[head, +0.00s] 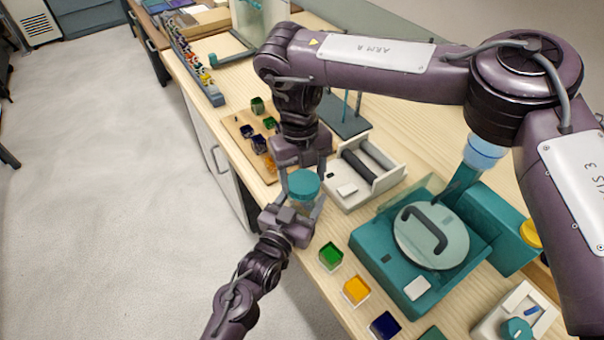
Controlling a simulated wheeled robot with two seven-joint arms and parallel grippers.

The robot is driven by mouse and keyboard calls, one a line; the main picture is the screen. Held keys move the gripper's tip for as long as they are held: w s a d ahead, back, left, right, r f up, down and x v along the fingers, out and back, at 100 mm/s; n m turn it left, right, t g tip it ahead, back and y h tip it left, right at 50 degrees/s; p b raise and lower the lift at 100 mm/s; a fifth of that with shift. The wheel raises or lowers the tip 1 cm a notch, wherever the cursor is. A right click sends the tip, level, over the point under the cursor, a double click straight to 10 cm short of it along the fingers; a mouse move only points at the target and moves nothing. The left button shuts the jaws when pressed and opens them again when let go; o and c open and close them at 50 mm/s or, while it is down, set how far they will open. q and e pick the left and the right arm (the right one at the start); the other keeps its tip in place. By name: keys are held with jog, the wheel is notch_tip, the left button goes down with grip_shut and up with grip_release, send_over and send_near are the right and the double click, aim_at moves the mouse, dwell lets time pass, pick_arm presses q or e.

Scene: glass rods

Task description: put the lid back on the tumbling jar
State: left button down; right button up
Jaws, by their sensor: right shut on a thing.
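The round teal lid (304,183) is between the fingers of my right gripper (303,182), which comes down from above and is shut on it. The clear glass jar (300,203) is directly under the lid, near the table's front edge. I cannot tell whether the lid touches the rim or is a little above it. My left gripper (297,212) reaches up from below, with a finger on either side of the jar. Whether its fingers press on the glass is not clear. The jar's lower part is hidden behind the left gripper.
A white roller stand (397,175) with dark rollers is just right of the jar. A teal machine (375,262) with a round handled cover is further right. Green (331,256), yellow (356,290) and dark blue (385,325) trays line the front edge. A wooden board (236,127) holds small coloured pots.

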jog(key=m+y, duration=0.1)
jog(key=m, duration=0.6)
jog(key=shift+d, duration=0.15)
jog(key=m, duration=0.6)
jog(key=shift+y, duration=0.3)
jog(key=o, duration=1)
jog(key=r, duration=0.8)
jog(key=w+d+r, duration=0.1)
jog(key=r, duration=0.3)
pick_arm(q)
jog(key=shift+c, duration=1.3)
grip_release()
